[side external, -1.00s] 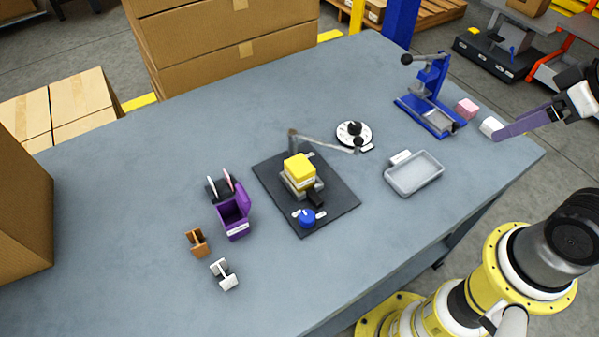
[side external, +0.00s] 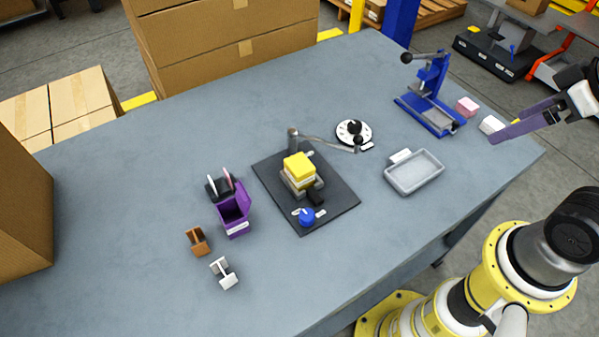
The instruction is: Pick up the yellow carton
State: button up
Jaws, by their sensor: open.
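The yellow carton (side external: 299,167) sits on top of a small grey fixture (side external: 302,187) on a dark plate (side external: 335,205), near the middle of the table. A metal lever arm (side external: 322,141) runs from a post behind the carton to a dark knob at the right. My gripper (side external: 510,130) has purple fingers and is at the far right, well away from the carton. It is open, with nothing visible between its fingers. A white block (side external: 489,125) lies on the table close to the fingertips in the picture; I cannot tell the exact gap.
A purple bin (side external: 235,217), brown piece (side external: 197,241) and white piece (side external: 224,273) stand left.

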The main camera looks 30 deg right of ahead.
jog(key=w+a+r+n+y, duration=0.2)
jog(key=w+a+r+n, duration=0.3)
jog(key=n, duration=0.4)
jog(key=n+g+y, duration=0.4)
jog(key=n+g, duration=0.2)
jog(key=n, duration=0.2)
send_over(300, 163)
jog(key=d, duration=0.7)
notch_tip(300, 163, down, 16)
jog(key=x, duration=0.7)
jog(key=shift+a+f, duration=0.1)
jog(key=shift+a, duration=0.2)
jog(key=shift+x, duration=3)
jog(key=shift+w, duration=0.15)
jog(key=c, duration=1.5)
